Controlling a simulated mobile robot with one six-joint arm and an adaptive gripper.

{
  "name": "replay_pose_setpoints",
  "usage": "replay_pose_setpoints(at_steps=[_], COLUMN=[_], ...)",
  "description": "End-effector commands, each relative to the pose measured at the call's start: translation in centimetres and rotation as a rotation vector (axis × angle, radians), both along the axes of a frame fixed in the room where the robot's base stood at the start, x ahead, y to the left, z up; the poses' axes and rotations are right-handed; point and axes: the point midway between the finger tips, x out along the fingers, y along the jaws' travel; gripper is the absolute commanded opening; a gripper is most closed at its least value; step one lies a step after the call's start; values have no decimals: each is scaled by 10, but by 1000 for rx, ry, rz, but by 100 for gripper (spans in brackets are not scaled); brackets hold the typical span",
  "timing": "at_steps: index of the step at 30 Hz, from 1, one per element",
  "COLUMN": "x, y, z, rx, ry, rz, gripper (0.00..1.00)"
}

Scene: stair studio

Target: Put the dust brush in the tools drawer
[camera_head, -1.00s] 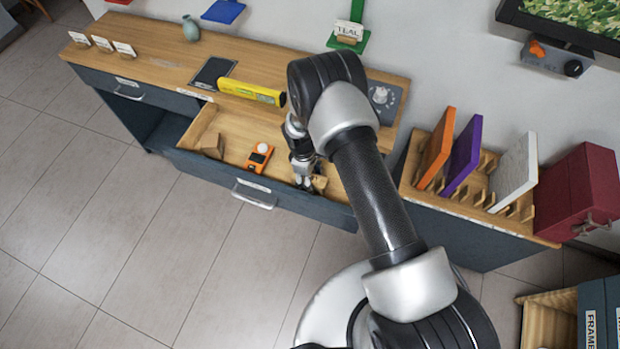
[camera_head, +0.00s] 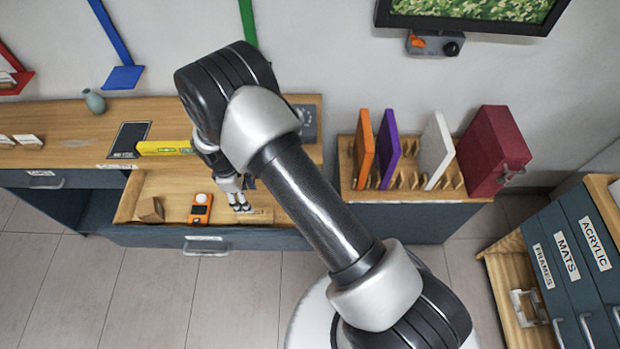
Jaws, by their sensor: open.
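The open drawer (camera_head: 125,212) juts out from the wooden-topped bench, with its handle on the dark front. A light wooden piece (camera_head: 259,214), which looks like the dust brush, lies inside at the right, near the front wall; I cannot make out bristles. My gripper (camera_head: 241,207) points down into the drawer, open, with its fingertips just left of or at this piece. Whether they touch it I cannot tell. My arm hides part of the drawer's right side. I cannot read a tools label on this drawer.
The drawer also holds a wooden block (camera_head: 150,209) and an orange device (camera_head: 201,208) with a white ball. A yellow level (camera_head: 164,147) lies on the bench behind. Upright boards (camera_head: 388,150) and a dark red case (camera_head: 491,150) stand right. A labelled cabinet (camera_head: 570,250) stands far right.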

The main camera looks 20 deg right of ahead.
Motion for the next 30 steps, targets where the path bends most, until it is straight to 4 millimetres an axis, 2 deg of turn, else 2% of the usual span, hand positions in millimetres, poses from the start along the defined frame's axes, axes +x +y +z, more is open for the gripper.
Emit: replay_pose_setpoints(at_steps=[2,4,8,9,12,14,18,21,24,27,30], x=[6,11,9,5,-11,-25,-66,-101,-139,-178,-211], y=[-4,-11,-33,-41,-62,-74,-101,-119,-133,-144,-152], z=[25,59,140,165,221,252,313,347,371,386,393], rx=[8,18,44,52,76,91,132,164,199,235,268], ry=[-23,-49,-110,-129,-173,-200,-261,-304,-344,-383,-416], rz=[-36,-90,-234,-281,-398,-469,-630,-743,-855,-961,-1052], gripper=[56,56,56,56,56,56,56,56,56,56,56])
